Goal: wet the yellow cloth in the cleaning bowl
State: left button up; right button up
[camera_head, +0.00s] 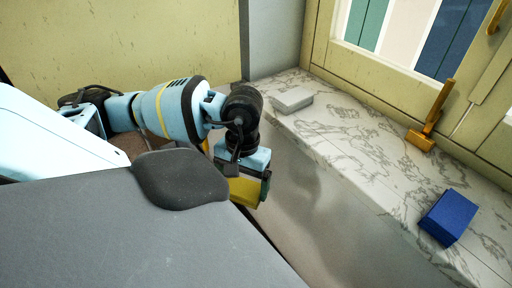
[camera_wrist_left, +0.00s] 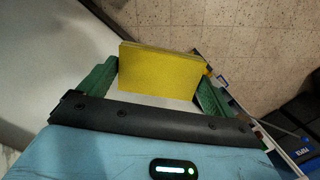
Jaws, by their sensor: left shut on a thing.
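The yellow cloth (camera_head: 244,191) looks like a flat, stiff yellow block. My left gripper (camera_head: 250,182) is shut on it and points down, beside the front edge of the marble ledge. In the left wrist view the cloth (camera_wrist_left: 160,72) lies between the two green fingers of my left gripper (camera_wrist_left: 157,80), one on each side. I see no cleaning bowl in either view. My right gripper is not in view.
The marble ledge (camera_head: 345,135) runs along the window. On it are a pale grey block (camera_head: 292,99), a brass window handle or tool (camera_head: 430,120) and a blue block (camera_head: 449,217). The ledge between them is clear. A speckled tile floor (camera_wrist_left: 262,45) shows in the wrist view.

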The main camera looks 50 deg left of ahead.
pick_arm(q)
jog(key=w+d+r+m, duration=0.1)
jog(key=w+d+m, duration=0.1)
jog(key=d, duration=0.5)
jog(key=w+d+r+m, duration=0.1)
jog(key=d+m, duration=0.2)
jog(key=d, duration=0.3)
jog(key=shift+w+d+r+y, duration=0.3)
jog(key=shift+w+d+r, duration=0.05)
jog(key=shift+s, duration=0.1)
